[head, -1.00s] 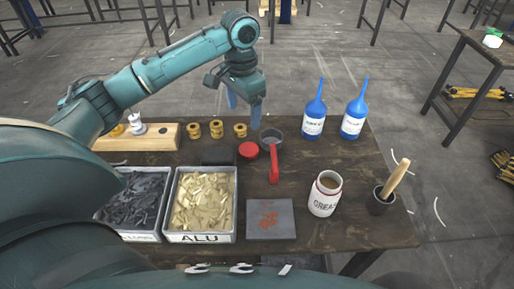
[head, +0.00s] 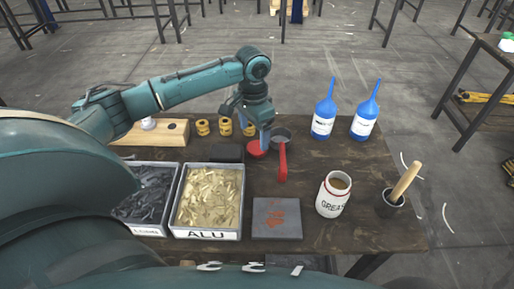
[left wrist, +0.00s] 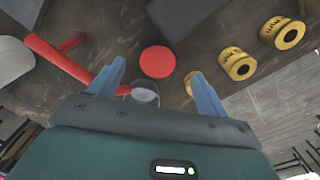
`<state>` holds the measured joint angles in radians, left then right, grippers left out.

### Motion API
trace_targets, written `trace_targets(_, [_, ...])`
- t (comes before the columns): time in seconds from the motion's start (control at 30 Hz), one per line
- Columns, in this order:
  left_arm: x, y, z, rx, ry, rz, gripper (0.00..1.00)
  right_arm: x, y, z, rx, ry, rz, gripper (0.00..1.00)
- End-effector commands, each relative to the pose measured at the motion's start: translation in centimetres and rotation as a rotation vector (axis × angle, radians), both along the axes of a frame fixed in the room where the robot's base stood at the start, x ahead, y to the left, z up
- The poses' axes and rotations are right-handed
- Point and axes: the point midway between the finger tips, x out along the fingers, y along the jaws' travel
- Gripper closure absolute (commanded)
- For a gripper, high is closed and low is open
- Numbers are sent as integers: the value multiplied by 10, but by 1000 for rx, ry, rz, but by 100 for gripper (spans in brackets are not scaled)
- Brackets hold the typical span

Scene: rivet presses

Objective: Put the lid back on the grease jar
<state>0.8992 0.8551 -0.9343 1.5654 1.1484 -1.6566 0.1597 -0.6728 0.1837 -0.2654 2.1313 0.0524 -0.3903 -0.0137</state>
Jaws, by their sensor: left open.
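The grease jar (head: 331,204) is white and stands upright and open on the table, with brown grease showing at its mouth. A round red lid (head: 256,149) lies on the table to the left of the jar, beside a grey cup with a red handle (head: 282,165). My left gripper (head: 258,138) is open and empty, just above the lid. In the left wrist view the lid (left wrist: 158,61) shows between the two blue fingertips (left wrist: 156,70). I cannot tell whether a finger touches it. My right gripper is not in view.
An ALU bin (head: 205,235) of pale pieces and a dark-filled bin stand left. A grey plate (head: 277,232) lies at the front. Two blue bottles (head: 323,122) stand behind the jar, a pot with a wooden handle (head: 402,187) right of it. Yellow rolls (head: 225,127) stand at the back.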

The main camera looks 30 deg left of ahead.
Motion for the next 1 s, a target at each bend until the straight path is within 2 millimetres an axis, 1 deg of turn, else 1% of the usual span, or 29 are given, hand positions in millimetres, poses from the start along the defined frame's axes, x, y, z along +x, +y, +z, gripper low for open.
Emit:
trace_targets(0.3, [0,-1,-3,0,0,0,23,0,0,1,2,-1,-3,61])
trace_targets(0.37, [1,-1,-9,1,2,0,23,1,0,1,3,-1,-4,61])
trace_targets(0.6, [4,-3,-44,0,1,0,23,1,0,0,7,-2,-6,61])
trace_targets(0.7, [4,-3,-51,1,1,0,23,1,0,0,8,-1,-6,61])
trace_targets(1.0, [4,-3,-52,1,0,-1,23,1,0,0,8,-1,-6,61])
